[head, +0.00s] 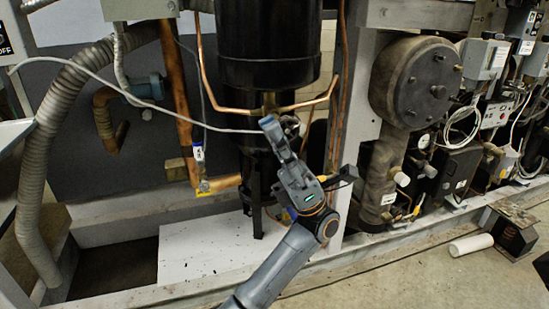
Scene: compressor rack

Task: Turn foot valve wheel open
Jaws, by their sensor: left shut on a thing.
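My left gripper (274,133) is raised to the foot of the black tank (268,50), among the copper pipes. Its fingers are shut on the foot valve wheel (291,124), a small dark part just below the brass fitting. The gripper covers much of the wheel, so its angle cannot be read. My left arm comes up from the bottom edge and covers part of the space under the tank. My right gripper is not in view.
Copper pipes (178,95) run down left of the tank. A thin pale cable crosses in front of them. A grey ribbed hose (45,140) is at the left. A round-ended vessel (413,82) stands at the right. Open floor (410,283) lies at the lower right.

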